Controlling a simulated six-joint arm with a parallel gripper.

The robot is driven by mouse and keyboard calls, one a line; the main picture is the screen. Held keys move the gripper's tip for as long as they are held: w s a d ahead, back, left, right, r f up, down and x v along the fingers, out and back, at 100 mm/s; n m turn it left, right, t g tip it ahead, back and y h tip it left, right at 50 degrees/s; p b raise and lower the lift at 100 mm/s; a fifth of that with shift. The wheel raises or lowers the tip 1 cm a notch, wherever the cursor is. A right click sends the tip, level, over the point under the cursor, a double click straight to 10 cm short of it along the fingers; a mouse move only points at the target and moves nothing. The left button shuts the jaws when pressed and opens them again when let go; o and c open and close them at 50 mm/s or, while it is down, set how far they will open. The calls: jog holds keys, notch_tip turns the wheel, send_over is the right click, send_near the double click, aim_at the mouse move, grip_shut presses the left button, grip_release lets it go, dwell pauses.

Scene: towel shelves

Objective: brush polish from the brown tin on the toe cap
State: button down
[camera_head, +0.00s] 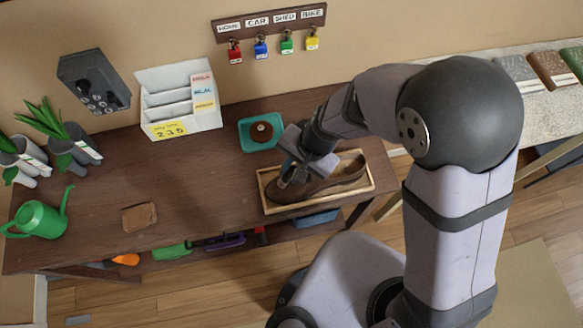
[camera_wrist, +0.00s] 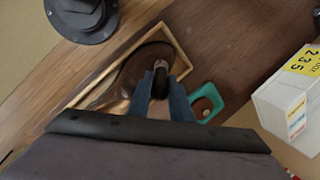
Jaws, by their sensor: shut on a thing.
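A brown leather shoe (camera_head: 335,183) lies in a shallow wooden tray (camera_head: 372,183) on the dark table; it also shows in the wrist view (camera_wrist: 135,72). My gripper (camera_head: 288,176) is over the toe end of the shoe, at the left of the tray. In the wrist view my gripper (camera_wrist: 164,98) is shut on a small dark object, likely the brush (camera_wrist: 161,76). Its far end is over the toe area; whether it touches the leather I cannot tell. The brown tin (camera_head: 262,131) stands in a teal tray (camera_head: 243,137) behind the wooden tray.
A white leaflet rack (camera_head: 180,110) stands at the back of the table. A brown cloth or leather square (camera_head: 139,217), a green watering can (camera_head: 42,218) and potted plants (camera_head: 70,145) are to the left. The table's middle is clear.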

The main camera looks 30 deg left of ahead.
jog(key=shift+w+a+f+p, duration=0.15)
jog(key=shift+w+a+p, duration=0.35)
jog(key=shift+w+a, duration=0.3)
jog(key=shift+s+d+b, duration=0.6)
jog(key=shift+s+d, duration=0.45)
jog(key=shift+d, duration=0.1)
jog(key=shift+a, duration=0.15)
jog(key=shift+a+p, duration=0.25)
jog(key=shift+p, duration=0.1)
jog(key=shift+w+a+p, duration=0.15)
jog(key=shift+a+p, duration=0.15)
jog(key=shift+a, duration=0.4)
jog(key=shift+w+a+p, duration=0.15)
jog(key=shift+a+p, duration=0.1)
jog(key=shift+a, duration=0.4)
jog(key=shift+s+d+b, duration=0.6)
jog(key=shift+s+d, duration=0.35)
